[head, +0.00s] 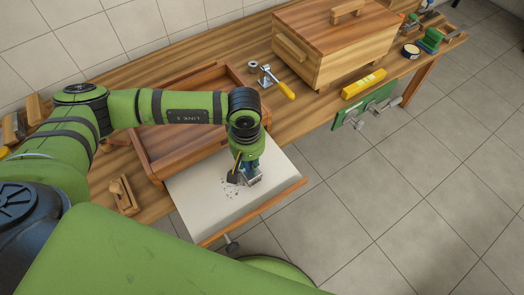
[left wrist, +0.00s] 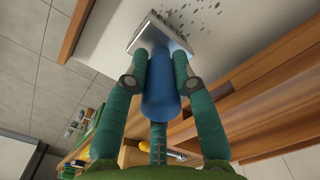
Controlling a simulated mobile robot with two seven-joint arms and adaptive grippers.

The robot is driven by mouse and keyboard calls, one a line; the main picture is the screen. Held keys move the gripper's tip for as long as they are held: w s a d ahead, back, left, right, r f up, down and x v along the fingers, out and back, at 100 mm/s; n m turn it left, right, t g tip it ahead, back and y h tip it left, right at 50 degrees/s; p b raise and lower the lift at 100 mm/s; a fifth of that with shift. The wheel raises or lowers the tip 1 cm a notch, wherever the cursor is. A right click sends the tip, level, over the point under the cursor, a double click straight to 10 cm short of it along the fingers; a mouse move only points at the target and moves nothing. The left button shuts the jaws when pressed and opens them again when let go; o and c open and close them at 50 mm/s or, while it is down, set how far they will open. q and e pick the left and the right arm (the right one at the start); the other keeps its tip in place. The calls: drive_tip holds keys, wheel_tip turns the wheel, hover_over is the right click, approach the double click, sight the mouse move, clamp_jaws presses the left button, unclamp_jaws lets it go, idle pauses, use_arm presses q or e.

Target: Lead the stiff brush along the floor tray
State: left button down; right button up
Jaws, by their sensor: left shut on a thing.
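The floor tray (head: 250,205) is a pale flat sheet with a wooden front edge, sticking out past the front of the bench. Dark crumbs (head: 232,190) lie on it near its middle, and they also show in the left wrist view (left wrist: 200,14). My left gripper (head: 247,170) is over the tray and shut on the blue handle (left wrist: 158,95) of the stiff brush. My right gripper is not in view.
A shallow open wooden frame (head: 172,150) stands behind the tray. A lidded wooden box (head: 335,45), a yellow-handled clamp (head: 285,90), a yellow bar (head: 362,84) and a green vise (head: 362,113) are to the right.

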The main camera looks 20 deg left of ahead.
use_arm(q)
drive_tip(key=s+a, duration=0.7)
drive_tip(key=s, duration=0.2)
drive_tip(key=shift+f, duration=0.85)
drive_tip(key=shift+f, duration=0.2)
idle(0.3)
drive_tip(key=shift+w+d, duration=0.1)
drive_tip(key=shift+w+d, duration=1.65)
drive_tip(key=shift+w, duration=0.45)
drive_tip(key=shift+w+d, duration=1.6)
drive_tip(key=shift+w, duration=0.5)
drive_tip(key=shift+w+d, duration=1.65)
drive_tip(key=shift+w, duration=0.45)
drive_tip(key=shift+r, duration=1.15)
